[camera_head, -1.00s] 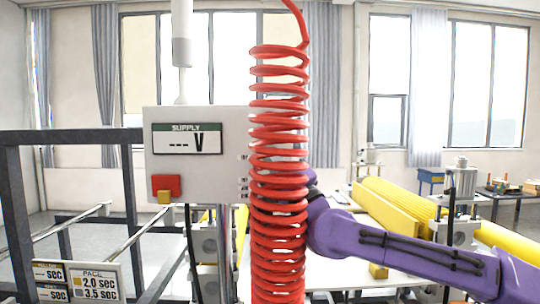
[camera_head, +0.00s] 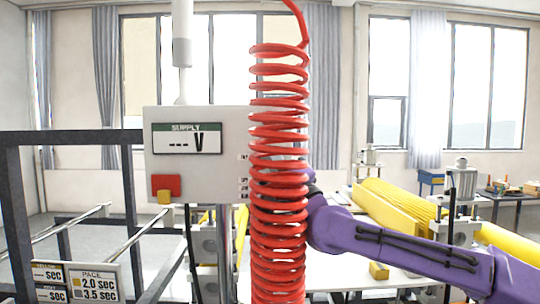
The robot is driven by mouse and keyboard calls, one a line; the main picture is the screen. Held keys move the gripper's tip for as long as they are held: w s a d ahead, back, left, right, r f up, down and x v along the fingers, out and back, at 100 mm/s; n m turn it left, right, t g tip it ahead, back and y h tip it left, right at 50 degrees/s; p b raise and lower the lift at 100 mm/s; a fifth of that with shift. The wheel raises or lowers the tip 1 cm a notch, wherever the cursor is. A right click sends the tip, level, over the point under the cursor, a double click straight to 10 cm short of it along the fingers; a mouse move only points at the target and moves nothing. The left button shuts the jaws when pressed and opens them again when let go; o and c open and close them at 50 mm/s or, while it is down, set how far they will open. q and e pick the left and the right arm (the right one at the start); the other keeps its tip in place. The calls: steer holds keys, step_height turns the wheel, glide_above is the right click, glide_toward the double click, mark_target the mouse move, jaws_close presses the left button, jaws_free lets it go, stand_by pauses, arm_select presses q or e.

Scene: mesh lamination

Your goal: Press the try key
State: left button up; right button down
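A light grey control box (camera_head: 218,125) stands left of centre. Its display (camera_head: 187,138) reads "SUPPLY" with dashes and a "V". A red block (camera_head: 165,185) and a small yellow block (camera_head: 164,197) sit at its lower left. Small labels (camera_head: 243,182) show on its right side, partly behind a red coiled hose (camera_head: 278,150); the try key cannot be made out. My purple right arm (camera_head: 400,245) comes in from the right and reaches behind the hose near the box's right side. Its gripper is hidden by the hose. My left gripper is not in view.
The red hose hangs directly in front of the box's right edge. A dark frame (camera_head: 66,138) with rails stands at the left, with a pace sign (camera_head: 98,283) at its foot.

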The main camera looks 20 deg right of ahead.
steer(key=shift+w+d+r, duration=0.1)
steer(key=shift+w+d, duration=0.05)
steer(key=shift+w, duration=0.1)
stand_by(0.5)
steer(key=shift+s, duration=0.1)
steer(key=shift+s+a+b, duration=0.25)
steer(key=shift+s+b, duration=0.2)
steer(key=shift+s, duration=0.3)
steer(key=s, duration=0.1)
steer(key=s+a, duration=0.1)
steer(key=s, duration=0.1)
steer(key=s+b, duration=0.1)
steer(key=shift+s+a, duration=0.25)
steer(key=shift+s, duration=0.15)
